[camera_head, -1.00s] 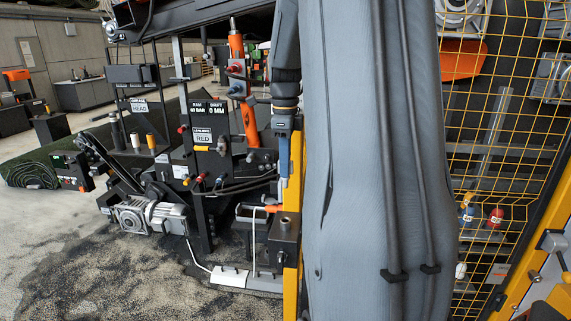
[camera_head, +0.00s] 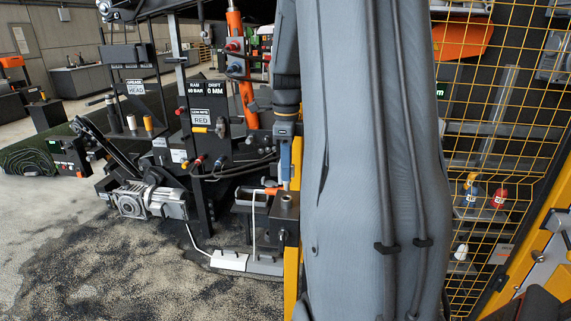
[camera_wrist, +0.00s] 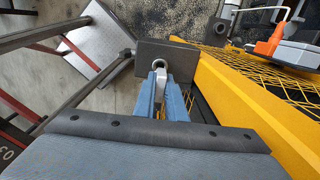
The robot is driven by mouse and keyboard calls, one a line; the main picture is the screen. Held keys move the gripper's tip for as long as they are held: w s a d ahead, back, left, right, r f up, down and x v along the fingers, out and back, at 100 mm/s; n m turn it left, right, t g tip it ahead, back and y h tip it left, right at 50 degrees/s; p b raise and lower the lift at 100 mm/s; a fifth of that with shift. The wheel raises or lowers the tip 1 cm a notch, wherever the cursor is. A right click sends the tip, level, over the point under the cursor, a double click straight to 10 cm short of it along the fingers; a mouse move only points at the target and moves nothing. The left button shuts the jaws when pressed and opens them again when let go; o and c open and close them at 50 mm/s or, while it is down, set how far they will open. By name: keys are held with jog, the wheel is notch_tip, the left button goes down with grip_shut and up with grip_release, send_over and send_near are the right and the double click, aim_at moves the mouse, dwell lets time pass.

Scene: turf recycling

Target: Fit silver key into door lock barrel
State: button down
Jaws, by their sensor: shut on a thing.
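My gripper (camera_wrist: 160,72) points away from the wrist camera with its blue-grey fingers close together. It is shut on a small silver piece, the silver key (camera_wrist: 161,80), most of which the fingers hide. A dark lock box (camera_wrist: 190,62) lies just beyond the fingertips. In the head view, the box (camera_head: 285,220) has a round metal lock barrel (camera_head: 287,198) on top, and my blue fingers (camera_head: 285,165) are above it. The key's tip is hidden, so I cannot tell whether it touches or enters the barrel.
A yellow guard frame (camera_wrist: 235,100) with mesh runs close to the right of the fingers. A dark rod (camera_wrist: 85,92) slants in from the left. In the head view, a grey motor (camera_head: 150,200) and black control panels (camera_head: 208,120) stand left. Open floor lies at lower left.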

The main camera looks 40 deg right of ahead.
aim_at(286, 184)
jog(key=shift+f, duration=0.65)
jog(key=shift+p, duration=0.65)
dwell(1.4)
jog(key=shift+f+b, duration=0.85)
jog(key=shift+f, duration=1.2)
jog(key=c, duration=1.7)
grip_release()
jog(key=shift+c, duration=0.2)
notch_tip(286, 184, up, 8)
jog(key=shift+f+b, duration=0.15)
jog(key=shift+b, duration=0.85)
